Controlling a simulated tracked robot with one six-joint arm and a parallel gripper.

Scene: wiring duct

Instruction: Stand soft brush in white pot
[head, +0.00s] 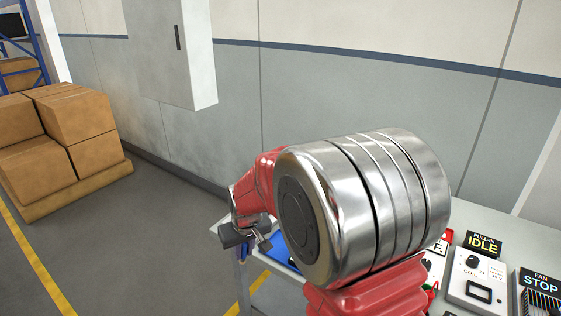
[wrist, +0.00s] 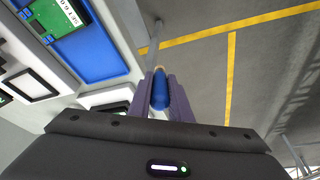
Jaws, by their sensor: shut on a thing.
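My gripper (wrist: 160,92) is shut on a blue object in the wrist view, which I take to be the handle of the soft brush (wrist: 159,90). A small tan tip shows at its far end; bristles cannot be made out. In the head view my gripper (head: 246,236) is at the left end of the bench, partly behind my own arm, with a bit of blue (head: 265,243) at its jaws. I cannot make out the white pot in either view; my arm hides much of the bench.
A blue tray (wrist: 92,62) with a green circuit board (wrist: 60,22) lies on the bench. Control boxes, one marked IDLE (head: 477,275) and one marked STOP (head: 540,292), stand at the right. Cartons (head: 75,115) sit far left. Open floor with yellow lines lies beyond the bench edge.

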